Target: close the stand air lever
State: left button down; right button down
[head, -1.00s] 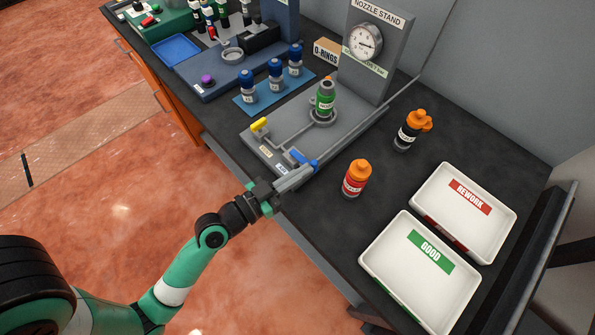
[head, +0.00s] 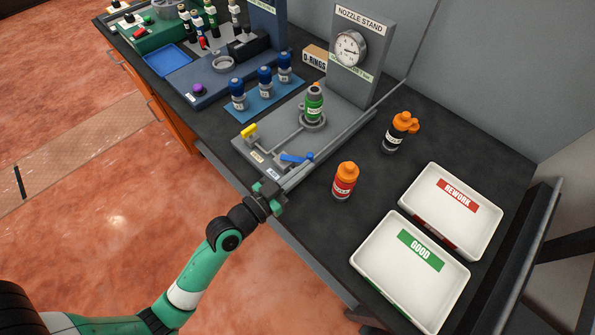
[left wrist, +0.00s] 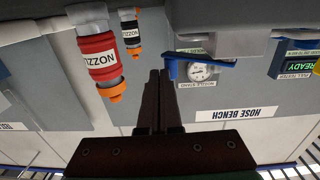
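The grey nozzle stand (head: 345,78) has a base with two levers, a yellow one (head: 249,131) and a blue one (head: 297,158). The small labels by them are too small to read, so I cannot tell which is the air lever. The blue handle lies roughly level across the picture, and it also shows in the left wrist view (left wrist: 205,67). My left gripper (head: 292,182) is at the bench's front edge, just short of the blue lever. In the left wrist view its fingers (left wrist: 158,75) are together with nothing between them, beside the blue handle. My right gripper is out of view.
White trays GOOD (head: 367,262) and REWORK (head: 477,240) lie at the right.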

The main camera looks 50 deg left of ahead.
pick_arm(q)
jog(key=shift+w, duration=0.5)
dwell(0.4)
jog(key=shift+s+d+r, duration=0.1)
jog(key=shift+s+d, duration=0.15)
jog(key=shift+s, duration=0.15)
jog(key=s+d+p, duration=0.1)
jog(key=s, duration=0.1)
jog(key=s+d+p, duration=0.1)
jog(key=s+p, duration=0.1)
jog(key=s+d+p, duration=0.1)
jog(key=s+d, duration=0.1)
jog(key=s, duration=0.1)
jog(key=shift+r, duration=0.2)
jog(key=s+d+p, duration=0.1)
jog(key=p, duration=0.3)
jog(key=s+d+p, duration=0.1)
jog(key=s+p, duration=0.1)
jog(key=p, duration=0.2)
jog(key=shift+p, duration=0.3)
jog(key=shift+s+d+f+p, duration=0.15)
jog(key=shift+s+p, duration=0.05)
jog(key=shift+s, duration=0.15)
jog(key=shift+s+d+f+p, duration=0.1)
jog(key=shift+s+f+p, duration=0.1)
jog(key=shift+s, duration=0.15)
